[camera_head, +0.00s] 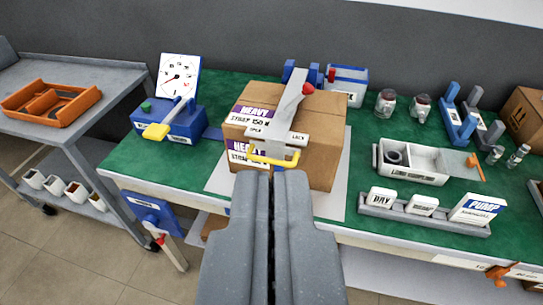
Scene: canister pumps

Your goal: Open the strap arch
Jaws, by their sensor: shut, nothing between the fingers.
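The strap arch (292,103) is a light grey band that runs over the top of a cardboard box (320,118) on the green bench. A red knob (308,88) sits on its upper part. At its front end are a plate (278,137) marked OPEN and LOCK and a yellow loop handle (272,159). The strap lies across the box. My gripper (272,174) is shut and empty, with its tips just below the yellow handle in the picture. I cannot tell whether they touch it.
A blue device (346,84) is behind the box. A white parts tray (418,165) and a label rack (420,211) are right. A grey cart (92,118) with an orange tray (50,103) stands far left.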

